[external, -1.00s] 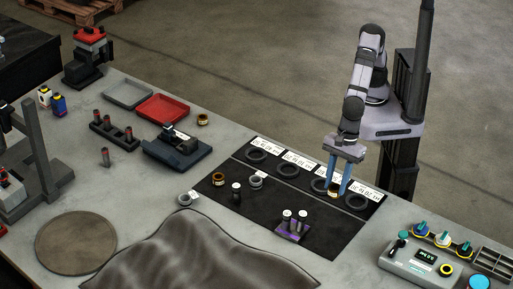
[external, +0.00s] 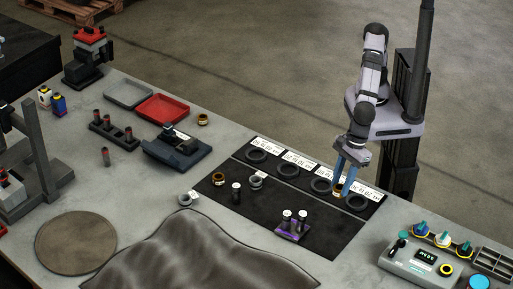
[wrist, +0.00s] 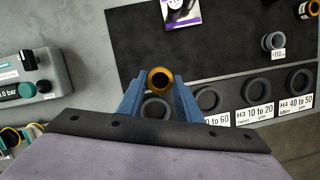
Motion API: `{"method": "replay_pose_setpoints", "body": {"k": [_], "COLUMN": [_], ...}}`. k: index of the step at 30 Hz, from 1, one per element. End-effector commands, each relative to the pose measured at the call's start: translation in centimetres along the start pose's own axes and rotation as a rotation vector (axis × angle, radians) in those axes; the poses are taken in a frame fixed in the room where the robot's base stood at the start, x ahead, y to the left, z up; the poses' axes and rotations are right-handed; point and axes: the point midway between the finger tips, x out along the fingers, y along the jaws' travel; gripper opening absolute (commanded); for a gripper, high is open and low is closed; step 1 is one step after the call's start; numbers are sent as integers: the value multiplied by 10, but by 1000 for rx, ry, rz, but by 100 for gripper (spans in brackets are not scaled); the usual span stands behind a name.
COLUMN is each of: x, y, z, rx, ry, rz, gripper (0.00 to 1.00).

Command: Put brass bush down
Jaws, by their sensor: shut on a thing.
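My gripper (external: 345,191) is shut on a brass bush (external: 338,192), a short hollow ring. The end seat (external: 356,203) is just right of the bush; in the wrist view that seat (wrist: 155,108) is partly hidden by the fingers. I cannot tell how high the bush is held.
Another brass bush (external: 219,178), a tagged grey ring (external: 256,180) and a purple block (external: 292,228) with silver pieces stand on the mat. White label cards line the seats. A control box (external: 420,262) is to the right. The mat's front right area is clear.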

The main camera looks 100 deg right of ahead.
Motion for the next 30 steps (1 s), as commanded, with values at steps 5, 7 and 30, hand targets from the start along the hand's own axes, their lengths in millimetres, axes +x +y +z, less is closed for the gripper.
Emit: {"method": "replay_pose_setpoints", "body": {"k": [5,7,30], "x": [18,28,91], "y": [-1,-1,0], "z": [-6,-8,-25], "rx": [-3,-2,-3], "ry": [3,4,1], "rz": [-3,-3,-1], "gripper": [2,2,2]}}
